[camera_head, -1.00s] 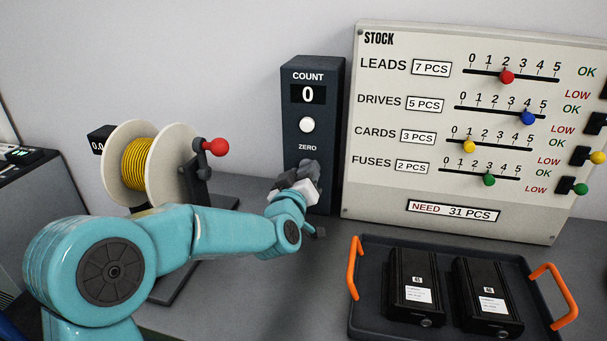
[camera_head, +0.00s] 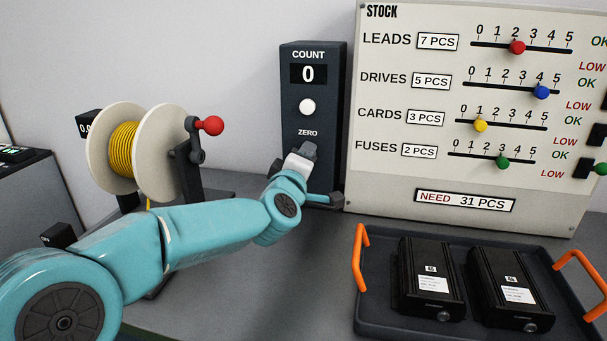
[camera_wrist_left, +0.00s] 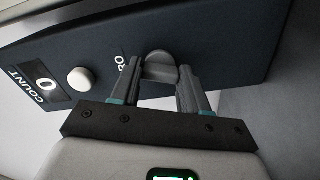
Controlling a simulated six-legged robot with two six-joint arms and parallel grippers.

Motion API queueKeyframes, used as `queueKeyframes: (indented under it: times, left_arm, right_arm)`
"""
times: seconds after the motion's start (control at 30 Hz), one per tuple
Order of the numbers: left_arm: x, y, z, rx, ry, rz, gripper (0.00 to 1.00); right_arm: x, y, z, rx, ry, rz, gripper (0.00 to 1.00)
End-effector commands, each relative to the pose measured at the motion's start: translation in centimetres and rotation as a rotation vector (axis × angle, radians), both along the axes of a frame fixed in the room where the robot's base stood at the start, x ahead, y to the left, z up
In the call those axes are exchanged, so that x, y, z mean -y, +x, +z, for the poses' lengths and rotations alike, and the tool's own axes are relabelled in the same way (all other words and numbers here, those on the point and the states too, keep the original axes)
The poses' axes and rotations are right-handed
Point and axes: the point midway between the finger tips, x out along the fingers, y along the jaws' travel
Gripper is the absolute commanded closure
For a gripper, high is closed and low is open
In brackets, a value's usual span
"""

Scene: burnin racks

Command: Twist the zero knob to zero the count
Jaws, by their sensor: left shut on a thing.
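The dark count box (camera_head: 332,85) stands upright against the wall, its display (camera_head: 308,74) reading 0. A white round button (camera_head: 307,107) sits below the display, above the word ZERO. In the left wrist view the grey zero knob (camera_wrist_left: 160,68) is between the two fingers of my left gripper (camera_wrist_left: 158,80), which is shut on it. The box (camera_wrist_left: 225,40) and the white button (camera_wrist_left: 80,80) also show there. My right gripper is not in view.
A stock board (camera_head: 400,185) with coloured sliders stands to the right of the box. A dark tray (camera_head: 375,322) with orange handles holds two black units. A spool of yellow wire (camera_head: 124,150) with a red-knobbed crank (camera_head: 211,126) stands left of my gripper.

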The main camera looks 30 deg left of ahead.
Motion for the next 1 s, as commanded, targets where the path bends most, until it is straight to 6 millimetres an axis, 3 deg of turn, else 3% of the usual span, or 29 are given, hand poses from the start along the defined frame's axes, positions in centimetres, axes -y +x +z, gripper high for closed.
queueKeyframes:
  times: [0.1, 0.4, 1.0]
  left_arm:
    - [0.0, 0.0, -0.3, 0.027, -0.094, 0.0, 0.86]
    - [0.0, 0.0, -0.1, 0.072, -0.276, -0.001, 0.86]
    - [0.0, 0.0, 0.1, 0.097, -0.371, -0.001, 0.86]
  right_arm:
    - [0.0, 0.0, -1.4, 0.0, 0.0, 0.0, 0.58]
    - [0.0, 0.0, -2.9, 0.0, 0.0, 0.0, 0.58]
    - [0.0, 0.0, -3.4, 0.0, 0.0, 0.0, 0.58]
